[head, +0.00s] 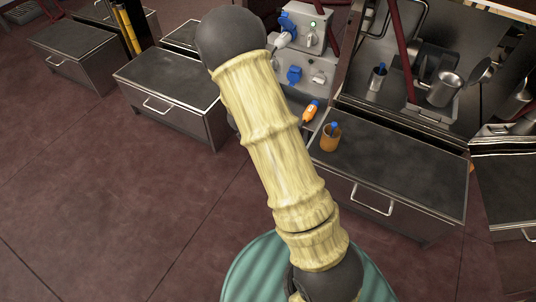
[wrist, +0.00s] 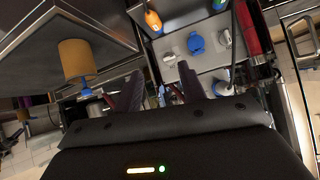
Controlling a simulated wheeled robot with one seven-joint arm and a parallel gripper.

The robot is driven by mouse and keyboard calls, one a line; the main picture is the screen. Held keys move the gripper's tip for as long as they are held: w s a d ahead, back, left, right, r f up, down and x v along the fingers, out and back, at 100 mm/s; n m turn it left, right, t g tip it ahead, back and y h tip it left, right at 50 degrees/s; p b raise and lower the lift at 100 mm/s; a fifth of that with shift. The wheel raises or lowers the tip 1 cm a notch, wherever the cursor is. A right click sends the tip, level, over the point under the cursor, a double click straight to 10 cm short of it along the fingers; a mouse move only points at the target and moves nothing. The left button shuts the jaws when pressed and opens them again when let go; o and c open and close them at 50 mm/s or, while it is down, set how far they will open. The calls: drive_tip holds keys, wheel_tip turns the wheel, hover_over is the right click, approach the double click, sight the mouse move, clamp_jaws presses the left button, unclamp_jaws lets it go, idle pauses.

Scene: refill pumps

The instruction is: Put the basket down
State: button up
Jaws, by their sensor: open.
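A small brown-orange round container (head: 330,141), the only thing that looks like a basket, stands on the dark top of the drawer unit right of my arm. A blue piece sticks out of it. In the wrist view, which looks turned over, the container (wrist: 77,57) is at the upper left with the blue piece at its lower end. My gripper (wrist: 160,92) has its two dark fingers apart, with nothing seen held between them. The container is to the left of the fingers and apart from them. In the head view my arm hides the gripper.
A grey panel (head: 310,66) with blue sockets and plugs stands behind my arm. An orange piece with a blue end (head: 311,110) is near it. A drawer unit (head: 170,95) with a bare dark top is to the left. Metal pots (head: 444,89) stand at the right. The floor in front is clear.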

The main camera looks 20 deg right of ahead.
drive_tip(key=s+a+r+n+y, duration=0.6)
drive_tip(key=a+y, duration=0.1)
drive_tip(key=a, duration=0.2)
drive_tip(key=s+a+r+n+g, duration=0.1)
drive_tip(key=s+r+n+g, duration=0.1)
drive_tip(key=s, duration=0.6)
drive_tip(key=s+a+r+n+g+y, duration=0.1)
drive_tip(key=s+n, duration=0.3)
drive_tip(key=s, duration=0.4)
drive_tip(key=shift+s+r+g, duration=0.25)
drive_tip(key=shift+r+g, duration=0.15)
drive_tip(key=shift+r, duration=0.05)
drive_tip(key=shift+w+d, duration=0.1)
